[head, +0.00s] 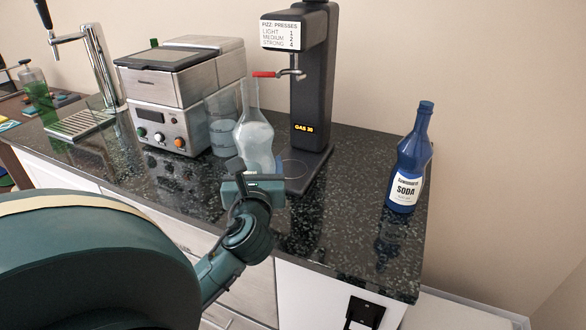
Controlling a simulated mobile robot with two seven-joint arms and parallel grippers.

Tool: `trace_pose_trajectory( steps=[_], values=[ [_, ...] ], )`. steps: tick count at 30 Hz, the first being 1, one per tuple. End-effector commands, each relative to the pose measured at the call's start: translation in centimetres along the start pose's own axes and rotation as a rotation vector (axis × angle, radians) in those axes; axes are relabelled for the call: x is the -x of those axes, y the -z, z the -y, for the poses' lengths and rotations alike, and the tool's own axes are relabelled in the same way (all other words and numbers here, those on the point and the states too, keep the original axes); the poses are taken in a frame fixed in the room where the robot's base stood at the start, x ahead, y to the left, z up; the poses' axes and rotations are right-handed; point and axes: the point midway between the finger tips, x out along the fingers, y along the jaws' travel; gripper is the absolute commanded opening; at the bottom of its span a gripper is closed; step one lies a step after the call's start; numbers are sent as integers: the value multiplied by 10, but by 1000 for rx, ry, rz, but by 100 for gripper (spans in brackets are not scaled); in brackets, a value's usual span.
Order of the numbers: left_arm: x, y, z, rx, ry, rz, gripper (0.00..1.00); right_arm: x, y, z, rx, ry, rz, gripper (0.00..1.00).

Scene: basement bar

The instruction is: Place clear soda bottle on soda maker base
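The clear soda bottle (254,132) stands nearly upright in the middle of the head view, just left of the soda maker. The soda maker (312,95) is a dark column with a red-handled lever and a press chart. Its flat base (318,168) has a ring mark, just right of the bottle's lower part. My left gripper (253,172) is at the bottle's lower part, on the near side. It hides the bottle's bottom. Its fingertips are mostly hidden, so I cannot tell whether they are closed on the bottle. My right gripper is not in view.
A blue soda bottle (410,160) stands on the dark counter (350,235) at right. A silver machine (185,95) is at left, with a clear container (221,125) beside it. A tap and drip tray (80,124) are farther left. The counter's right front is clear.

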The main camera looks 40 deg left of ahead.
Motion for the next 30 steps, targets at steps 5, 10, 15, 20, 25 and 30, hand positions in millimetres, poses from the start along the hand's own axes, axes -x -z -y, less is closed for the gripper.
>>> trace_pose_trajectory(
  steps=[5,10,15,20,25,30],
  values=[
    [-2,-2,-6,2,-21,9,9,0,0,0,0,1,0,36],
    [-24,-3,3,3,-24,11,9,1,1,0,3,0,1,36],
    [-59,-3,20,3,-25,10,9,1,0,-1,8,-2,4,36],
    [-92,-3,36,4,-25,10,9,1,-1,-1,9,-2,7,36],
    [-127,-3,53,4,-24,10,9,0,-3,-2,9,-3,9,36],
    [-152,-2,65,4,-23,8,9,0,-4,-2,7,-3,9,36]
  ],
)
